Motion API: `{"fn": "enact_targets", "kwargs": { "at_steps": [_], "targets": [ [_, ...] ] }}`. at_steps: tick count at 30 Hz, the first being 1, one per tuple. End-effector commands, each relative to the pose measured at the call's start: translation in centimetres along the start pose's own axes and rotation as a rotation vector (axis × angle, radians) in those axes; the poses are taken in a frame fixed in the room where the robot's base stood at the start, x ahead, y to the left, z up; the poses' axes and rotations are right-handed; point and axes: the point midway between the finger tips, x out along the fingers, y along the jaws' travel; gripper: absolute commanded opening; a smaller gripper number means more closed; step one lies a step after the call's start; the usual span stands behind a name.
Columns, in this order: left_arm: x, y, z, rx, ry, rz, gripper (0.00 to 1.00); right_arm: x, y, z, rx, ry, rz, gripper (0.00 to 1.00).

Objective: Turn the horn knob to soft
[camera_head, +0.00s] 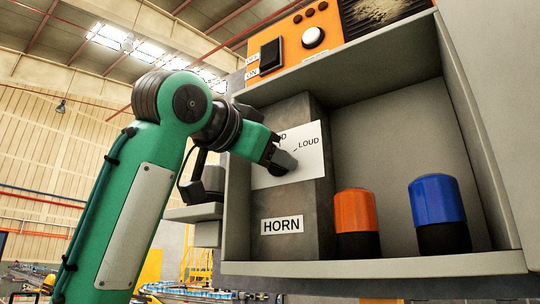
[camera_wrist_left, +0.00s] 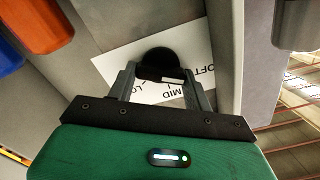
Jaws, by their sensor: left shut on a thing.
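The horn knob (camera_wrist_left: 158,62) is dark and round, on a white label plate (camera_head: 305,148) above the HORN sign (camera_head: 282,225). My left gripper (camera_head: 280,157) reaches it from the left and covers most of it in the head view. In the left wrist view, the two fingers of the gripper (camera_wrist_left: 160,85) are shut on the knob's sides. A small white mark shows at the knob's edge, on the side of MID; I cannot tell the exact setting. My right gripper is not in view.
An orange-capped thing (camera_head: 357,210) and a blue-capped thing (camera_head: 437,198) stand right of the horn block inside the grey box (camera_head: 375,264). An orange panel (camera_head: 330,35) with a black switch (camera_head: 271,56) and a white button (camera_head: 312,37) is above.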

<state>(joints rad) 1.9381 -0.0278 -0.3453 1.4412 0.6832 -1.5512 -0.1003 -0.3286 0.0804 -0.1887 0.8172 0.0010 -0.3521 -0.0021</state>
Motion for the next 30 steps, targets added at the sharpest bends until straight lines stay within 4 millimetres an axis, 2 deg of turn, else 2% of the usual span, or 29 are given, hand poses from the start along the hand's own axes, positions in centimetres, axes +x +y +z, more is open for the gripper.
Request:
{"fn": "enact_targets", "kwargs": {
  "at_steps": [7,13,14,16,17,26,30],
  "targets": [
    [0.1,0.1,0.1,-0.012,-0.003,0.003,0.28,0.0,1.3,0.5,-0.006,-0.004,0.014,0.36],
    [0.1,0.1,0.1,-0.012,-0.003,0.003,0.28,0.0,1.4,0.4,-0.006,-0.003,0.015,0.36],
    [0.1,0.1,0.1,-0.012,-0.003,0.003,0.57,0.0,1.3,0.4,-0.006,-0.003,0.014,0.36],
    [0.1,0.1,0.1,-0.011,-0.003,0.002,0.71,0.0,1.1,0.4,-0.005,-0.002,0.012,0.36],
    [0.1,0.1,0.1,-0.011,-0.003,0.002,0.73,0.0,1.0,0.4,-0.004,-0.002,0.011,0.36],
    [-0.1,0.0,0.1,-0.010,-0.001,0.000,0.73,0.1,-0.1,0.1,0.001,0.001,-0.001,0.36],
    [-1.6,0.1,0.1,-0.009,0.000,-0.001,0.73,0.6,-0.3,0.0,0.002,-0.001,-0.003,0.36]
  ]
}}
